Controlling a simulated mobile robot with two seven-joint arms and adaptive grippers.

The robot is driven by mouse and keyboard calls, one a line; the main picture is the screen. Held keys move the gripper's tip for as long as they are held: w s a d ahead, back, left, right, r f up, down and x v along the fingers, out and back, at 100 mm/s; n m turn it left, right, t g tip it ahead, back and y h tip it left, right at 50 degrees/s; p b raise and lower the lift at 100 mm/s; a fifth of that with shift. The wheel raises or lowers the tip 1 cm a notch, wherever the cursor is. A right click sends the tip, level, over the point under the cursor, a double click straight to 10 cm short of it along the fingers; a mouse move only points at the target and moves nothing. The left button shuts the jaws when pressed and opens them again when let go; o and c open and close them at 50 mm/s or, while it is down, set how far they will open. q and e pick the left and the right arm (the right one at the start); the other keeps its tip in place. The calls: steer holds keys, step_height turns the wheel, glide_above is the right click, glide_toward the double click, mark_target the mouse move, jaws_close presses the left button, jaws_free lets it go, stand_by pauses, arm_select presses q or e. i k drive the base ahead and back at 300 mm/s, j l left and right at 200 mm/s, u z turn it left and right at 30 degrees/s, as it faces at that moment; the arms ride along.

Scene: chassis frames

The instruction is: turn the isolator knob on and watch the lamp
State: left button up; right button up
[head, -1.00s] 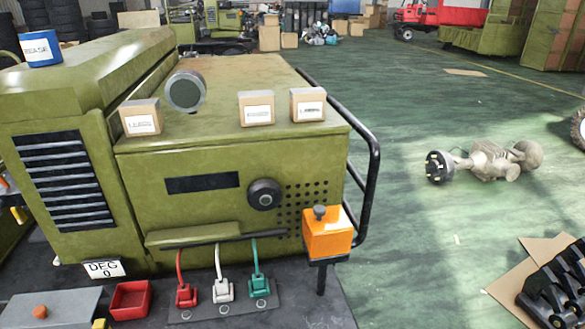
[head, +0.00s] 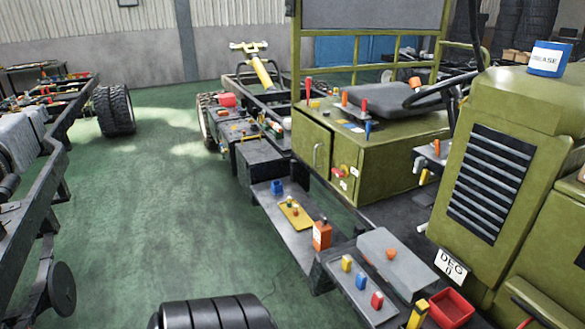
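A small red knob-like part (head: 341,171) with yellow around it sits on the front of a green cabinet (head: 385,170), right of the picture's middle. It may be the isolator knob, but it is too small to tell its setting. White labels show beside it. I cannot pick out the lamp for certain; a small orange piece (head: 415,82) stands near the seat on the cabinet top.
Dark step plates (head: 285,222) carry small coloured parts, an orange block (head: 321,235) and a red tray (head: 451,308). A green hood (head: 500,130) with a black grille fills the right. Green floor (head: 150,220) is open at left.

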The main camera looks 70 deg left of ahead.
mark_target(339, 173)
steer(key=u, duration=1.8)
steer(key=i+j, duration=0.3)
steer(key=i+j+z, duration=0.15)
steer(key=i+j, duration=0.15)
steer(key=j, duration=0.15)
steer(key=i+j, duration=0.3)
steer(key=i+j+z, duration=0.15)
steer(key=i+j, duration=0.15)
steer(key=j, duration=0.2)
